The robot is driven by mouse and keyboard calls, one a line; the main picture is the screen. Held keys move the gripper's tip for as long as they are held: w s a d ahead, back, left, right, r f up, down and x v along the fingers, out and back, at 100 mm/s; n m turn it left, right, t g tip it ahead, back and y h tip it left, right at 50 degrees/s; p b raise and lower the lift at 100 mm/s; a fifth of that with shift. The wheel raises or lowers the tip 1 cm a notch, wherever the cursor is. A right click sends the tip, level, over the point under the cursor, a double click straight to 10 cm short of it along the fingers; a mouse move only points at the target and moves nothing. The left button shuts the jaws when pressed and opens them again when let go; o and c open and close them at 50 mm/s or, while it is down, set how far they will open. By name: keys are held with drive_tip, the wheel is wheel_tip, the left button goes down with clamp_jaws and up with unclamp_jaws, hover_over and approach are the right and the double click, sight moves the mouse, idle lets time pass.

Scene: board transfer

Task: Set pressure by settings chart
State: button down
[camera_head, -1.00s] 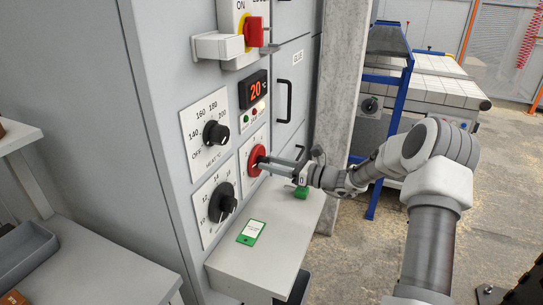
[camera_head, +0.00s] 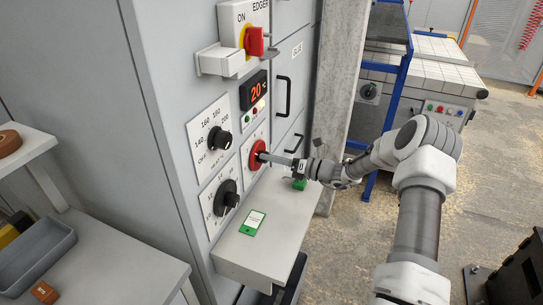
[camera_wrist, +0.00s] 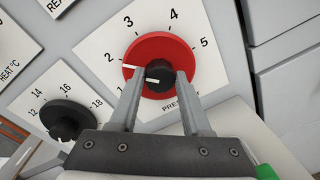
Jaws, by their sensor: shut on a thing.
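The red pressure knob (camera_head: 256,154) sits on a white dial plate on the grey machine front. In the wrist view the red knob (camera_wrist: 140,50) has a black hub (camera_wrist: 159,77), with a scale from 1 to 5 around it. Its white mark points left, close to 2 and a little towards 1. My gripper (camera_wrist: 156,76) is shut on the black hub, one finger at each side; it also shows in the head view (camera_head: 266,157). A green-edged card (camera_head: 252,222), perhaps the settings chart, lies on the shelf; its text is too small to read.
A black heat knob (camera_head: 219,138) and another black knob (camera_head: 227,198) are left of the red knob. A display (camera_head: 254,90) reads 20. A red switch (camera_head: 254,41) is above. The shelf (camera_head: 250,255) juts out below, with a green object (camera_head: 299,184) on it.

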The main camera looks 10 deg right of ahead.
drive_tip(key=shift+f, duration=0.1)
drive_tip(key=shift+c, duration=1.8)
unclamp_jaws()
drive_tip(key=v, duration=1.7)
drive_tip(key=shift+d, duration=0.2)
drive_tip(key=shift+s+a+r, duration=0.1)
drive_tip(key=shift+s+r, duration=0.05)
drive_tip(key=shift+r, duration=0.05)
